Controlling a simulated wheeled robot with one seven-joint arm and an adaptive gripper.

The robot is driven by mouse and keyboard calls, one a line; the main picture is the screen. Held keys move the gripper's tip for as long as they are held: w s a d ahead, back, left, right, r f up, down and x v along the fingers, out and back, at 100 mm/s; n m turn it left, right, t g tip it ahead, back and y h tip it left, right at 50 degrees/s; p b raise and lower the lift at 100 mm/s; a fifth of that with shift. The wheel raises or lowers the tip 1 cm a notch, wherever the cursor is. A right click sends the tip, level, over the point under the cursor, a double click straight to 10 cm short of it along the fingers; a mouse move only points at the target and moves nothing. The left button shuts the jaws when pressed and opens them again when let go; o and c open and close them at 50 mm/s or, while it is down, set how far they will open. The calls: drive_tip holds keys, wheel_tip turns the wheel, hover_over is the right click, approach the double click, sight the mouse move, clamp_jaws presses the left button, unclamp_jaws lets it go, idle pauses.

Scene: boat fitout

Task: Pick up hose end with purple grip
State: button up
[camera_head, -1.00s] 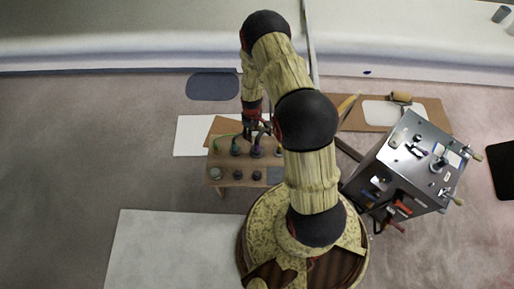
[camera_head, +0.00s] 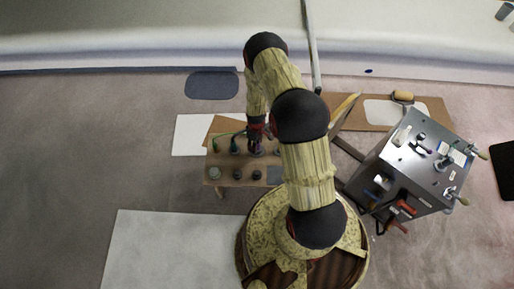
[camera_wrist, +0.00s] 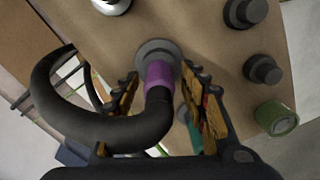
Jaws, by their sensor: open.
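The hose end with the purple grip (camera_wrist: 160,74) stands in a grey socket on the wooden board (camera_wrist: 205,50) in the wrist view. Its black hose (camera_wrist: 95,120) bends over to the left and passes close to my left finger. My gripper (camera_wrist: 163,100) is open, with one finger on each side of the purple grip and hose. I cannot tell whether either finger touches it. In the head view my gripper (camera_head: 256,140) is over the back part of the small wooden stand (camera_head: 226,178), and the purple grip is mostly hidden there.
Other dark fittings (camera_wrist: 262,69) and a green-ringed one (camera_wrist: 277,118) are close by on the board. A metal box with levers (camera_head: 415,165) stands to the right. Open floor lies left.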

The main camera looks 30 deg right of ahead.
drive_tip(key=shift+r, duration=0.1)
drive_tip(key=shift+c, duration=0.2)
clamp_jaws()
idle(0.4)
